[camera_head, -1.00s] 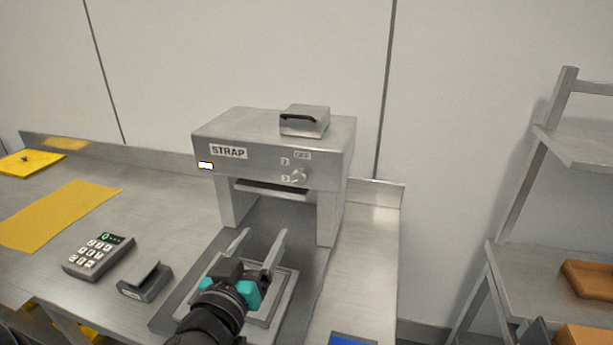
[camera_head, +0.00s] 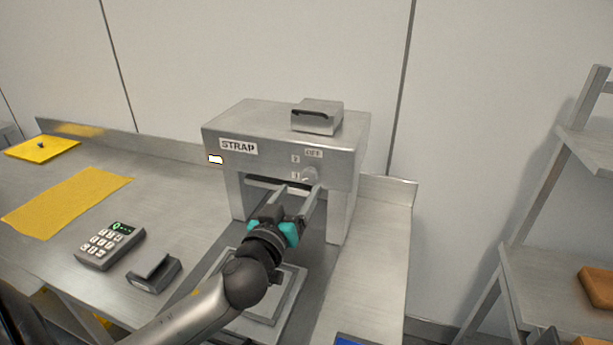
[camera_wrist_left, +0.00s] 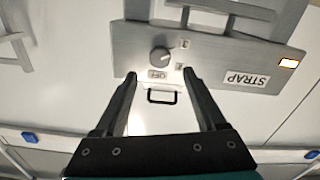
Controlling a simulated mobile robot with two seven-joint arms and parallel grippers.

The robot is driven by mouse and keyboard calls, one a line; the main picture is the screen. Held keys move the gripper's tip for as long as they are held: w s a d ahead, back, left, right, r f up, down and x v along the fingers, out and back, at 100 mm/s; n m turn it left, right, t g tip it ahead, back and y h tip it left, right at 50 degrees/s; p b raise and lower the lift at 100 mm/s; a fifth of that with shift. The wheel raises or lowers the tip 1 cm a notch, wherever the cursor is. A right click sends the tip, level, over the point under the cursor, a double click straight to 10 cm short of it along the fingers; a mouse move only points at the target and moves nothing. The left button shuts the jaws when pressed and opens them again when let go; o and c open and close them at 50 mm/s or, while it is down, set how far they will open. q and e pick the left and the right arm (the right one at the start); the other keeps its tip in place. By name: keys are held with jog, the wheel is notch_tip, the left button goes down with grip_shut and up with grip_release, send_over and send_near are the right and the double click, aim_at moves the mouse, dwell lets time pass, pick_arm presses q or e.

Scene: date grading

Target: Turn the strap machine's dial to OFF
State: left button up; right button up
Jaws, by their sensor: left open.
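The strap machine (camera_head: 225,175) is a grey metal arch on the bench with a STRAP label. In the left wrist view, which is upside down, the dial (camera_wrist_left: 160,55) appears beyond and between the open fingertips (camera_wrist_left: 160,73). I cannot tell whether they touch. My right gripper is out of view.
A box with a black handle (camera_head: 317,117) sits on the machine. A keypad device (camera_head: 110,245) and a small grey device (camera_head: 153,273) lie on the bench to the left, with a yellow mat (camera_head: 68,200) beyond. A shelf rack (camera_head: 560,275) stands at right.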

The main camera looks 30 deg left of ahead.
aim_at(308, 176)
pick_arm(q)
jog(key=shift+x, duration=3.05)
jog(key=shift+c, duration=0.3)
grip_shut()
